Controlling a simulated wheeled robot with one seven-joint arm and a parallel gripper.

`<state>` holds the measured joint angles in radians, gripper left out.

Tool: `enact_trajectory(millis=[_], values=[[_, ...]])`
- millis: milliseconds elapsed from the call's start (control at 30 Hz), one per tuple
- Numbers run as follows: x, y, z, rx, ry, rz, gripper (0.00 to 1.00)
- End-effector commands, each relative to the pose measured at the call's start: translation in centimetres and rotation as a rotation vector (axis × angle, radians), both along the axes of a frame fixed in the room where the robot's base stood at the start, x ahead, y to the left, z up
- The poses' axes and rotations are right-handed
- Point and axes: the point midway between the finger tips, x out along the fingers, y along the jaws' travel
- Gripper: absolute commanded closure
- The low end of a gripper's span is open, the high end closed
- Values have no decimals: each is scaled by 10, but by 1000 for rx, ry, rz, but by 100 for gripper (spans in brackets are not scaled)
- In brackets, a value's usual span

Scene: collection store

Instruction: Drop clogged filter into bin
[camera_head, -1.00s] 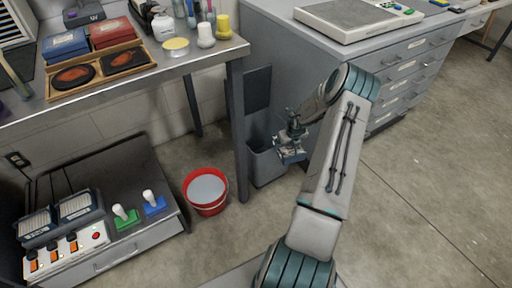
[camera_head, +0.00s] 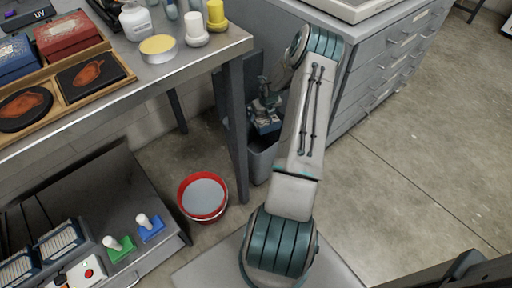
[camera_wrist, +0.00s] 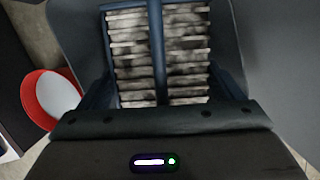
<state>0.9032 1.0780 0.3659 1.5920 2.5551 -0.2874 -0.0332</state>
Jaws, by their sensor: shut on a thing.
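The clogged filter (camera_head: 267,124) has a blue frame and hangs below my gripper (camera_head: 265,108) at the grey bin's mouth. In the wrist view the filter (camera_wrist: 187,62) shows pale pleats with dark dirt, split by a blue bar. My gripper is shut on it. The grey bin (camera_head: 262,165) stands on the floor between the workbench leg and the drawer cabinet. My arm hides part of the bin. In the wrist view, grey surfaces lie on both sides of the filter. I cannot tell how far it is inside the rim.
A red bucket (camera_head: 203,197) stands on the floor left of the bench leg (camera_head: 236,135). The grey drawer cabinet (camera_head: 372,75) is close on the right. Two cleaner-looking blue-framed filters (camera_head: 61,241) sit on the low unit at lower left.

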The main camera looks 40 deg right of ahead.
Motion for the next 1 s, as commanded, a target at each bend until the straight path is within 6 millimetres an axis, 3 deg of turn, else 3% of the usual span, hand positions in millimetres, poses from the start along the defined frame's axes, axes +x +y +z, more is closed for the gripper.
enact_trajectory(millis=[33,300,800,833,867,1000], values=[[0,0,-12,0,0,1,39],[0,0,-35,0,-1,0,39],[0,0,-39,-1,-1,1,39],[0,0,-39,0,-1,1,5],[0,0,-39,-1,-1,1,0],[0,0,-40,0,-1,1,0]])
